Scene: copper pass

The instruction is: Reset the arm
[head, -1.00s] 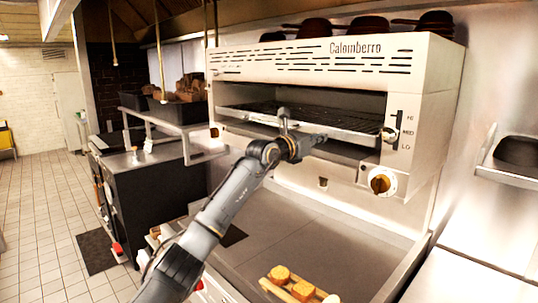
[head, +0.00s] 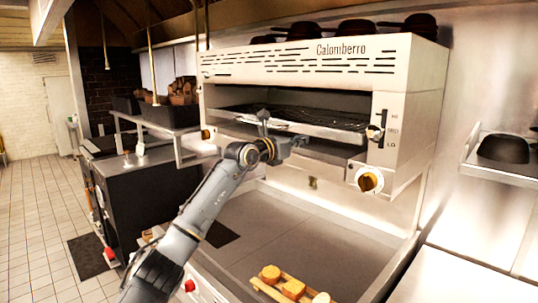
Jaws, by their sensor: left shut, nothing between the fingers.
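My left arm comes in from the bottom left and reaches up to the front of the steel salamander grill (head: 290,68) marked "Calomberro". My left gripper (head: 297,144) is small and dark here, shut and empty. It overlaps the lower front of the grill opening in the head view, below the rack (head: 300,122). I cannot tell whether it touches the grill. My right gripper is not in view.
A wooden board with bread pieces (head: 293,289) lies on the grey counter (head: 285,230) below the grill. A shelf with a black bowl (head: 503,149) is at the far right.

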